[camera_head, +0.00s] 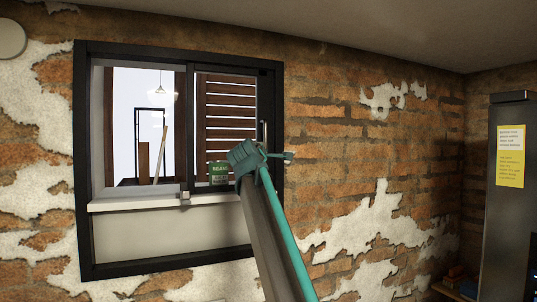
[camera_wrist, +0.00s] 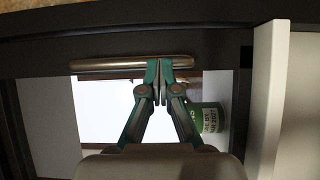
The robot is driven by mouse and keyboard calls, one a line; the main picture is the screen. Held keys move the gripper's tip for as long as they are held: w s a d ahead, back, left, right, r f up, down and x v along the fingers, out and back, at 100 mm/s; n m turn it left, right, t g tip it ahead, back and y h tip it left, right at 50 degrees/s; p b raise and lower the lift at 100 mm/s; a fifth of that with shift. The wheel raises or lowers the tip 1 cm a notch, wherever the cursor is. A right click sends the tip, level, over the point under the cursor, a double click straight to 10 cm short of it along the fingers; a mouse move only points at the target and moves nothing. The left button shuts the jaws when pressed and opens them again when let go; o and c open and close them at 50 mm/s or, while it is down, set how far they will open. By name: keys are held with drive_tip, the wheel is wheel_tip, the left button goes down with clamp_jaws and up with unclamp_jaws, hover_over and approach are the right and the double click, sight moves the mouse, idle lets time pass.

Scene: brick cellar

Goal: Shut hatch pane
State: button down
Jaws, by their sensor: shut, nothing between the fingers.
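The hatch (camera_head: 77,150) is a dark-framed opening in the brick wall. Its left half is open, and a room shows through it. The pane (camera_head: 230,110) stands in the right half, with brown slats behind it. An upright metal bar handle (camera_head: 264,133) is at the right of the hatch; in the wrist view the handle (camera_wrist: 100,63) lies across the picture. My gripper (camera_head: 288,155) is by the handle's lower end. In the wrist view my gripper's fingertips (camera_wrist: 158,62) are together and overlap the handle; whether they touch it I cannot tell.
A green can (camera_head: 219,172) stands on the pale sill (camera_head: 130,204), left of my gripper; the can also shows in the wrist view (camera_wrist: 209,117). A small metal catch (camera_head: 185,198) is at the sill's middle. A grey cabinet (camera_head: 505,220) with notes stands far right.

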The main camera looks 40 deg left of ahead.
drive_tip(key=shift+s+a, duration=0.1)
drive_tip(key=shift+a, duration=0.1)
drive_tip(key=s+a+b+v, duration=0.1)
drive_tip(key=a+b+v, duration=0.1)
drive_tip(key=v, duration=1.1)
drive_tip(key=shift+b, duration=0.75)
